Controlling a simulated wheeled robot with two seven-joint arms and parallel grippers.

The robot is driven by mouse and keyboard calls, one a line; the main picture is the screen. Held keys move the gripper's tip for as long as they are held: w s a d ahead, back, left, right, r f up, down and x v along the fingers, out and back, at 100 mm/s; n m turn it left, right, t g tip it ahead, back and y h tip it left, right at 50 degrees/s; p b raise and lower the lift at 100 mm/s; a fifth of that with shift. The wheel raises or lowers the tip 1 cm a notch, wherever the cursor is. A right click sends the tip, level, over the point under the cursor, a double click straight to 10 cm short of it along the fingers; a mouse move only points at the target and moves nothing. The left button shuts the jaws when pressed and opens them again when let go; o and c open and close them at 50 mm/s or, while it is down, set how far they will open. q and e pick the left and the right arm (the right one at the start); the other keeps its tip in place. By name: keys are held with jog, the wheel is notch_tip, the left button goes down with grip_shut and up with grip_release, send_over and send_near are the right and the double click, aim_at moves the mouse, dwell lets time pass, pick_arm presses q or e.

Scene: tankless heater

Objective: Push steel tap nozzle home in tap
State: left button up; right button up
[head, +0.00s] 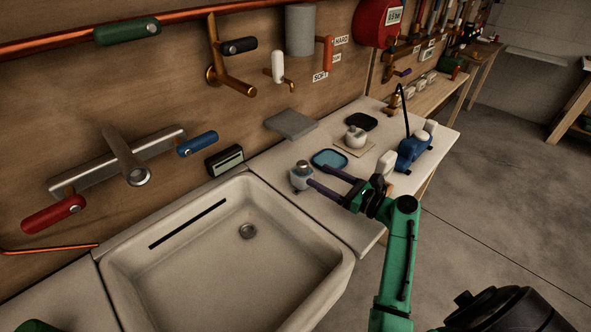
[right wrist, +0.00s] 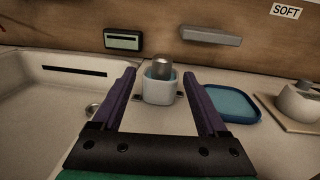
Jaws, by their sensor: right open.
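The steel nozzle (head: 303,166) is a short grey cylinder standing upright in a small pale cup (head: 300,182) on the counter, right of the sink. In the right wrist view the nozzle (right wrist: 162,68) rises from the cup (right wrist: 159,91), its lower part hidden inside. My right gripper (head: 318,177) is open and empty. Its purple fingers point toward the cup, with the nozzle framed between the tips; I cannot tell whether they touch the cup. The steel tap (head: 120,152) is on the wall above the sink, with a red and a blue handle. My left gripper is not visible.
The white sink (head: 336,244) lies left of the cup. Pipes and valves line the wall.

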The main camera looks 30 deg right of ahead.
aim_at(298, 162)
jog(key=x, duration=0.4)
jog(key=shift+r+p, duration=0.3)
jog(key=p+x, duration=0.1)
jog(key=x, duration=0.5)
jog(key=shift+w+f, duration=0.1)
jog(key=shift+w, duration=0.35)
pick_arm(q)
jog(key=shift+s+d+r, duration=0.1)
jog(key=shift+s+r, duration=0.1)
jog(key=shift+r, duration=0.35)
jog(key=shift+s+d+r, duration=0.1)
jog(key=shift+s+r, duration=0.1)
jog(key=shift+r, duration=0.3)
pick_arm(e)
grip_shut()
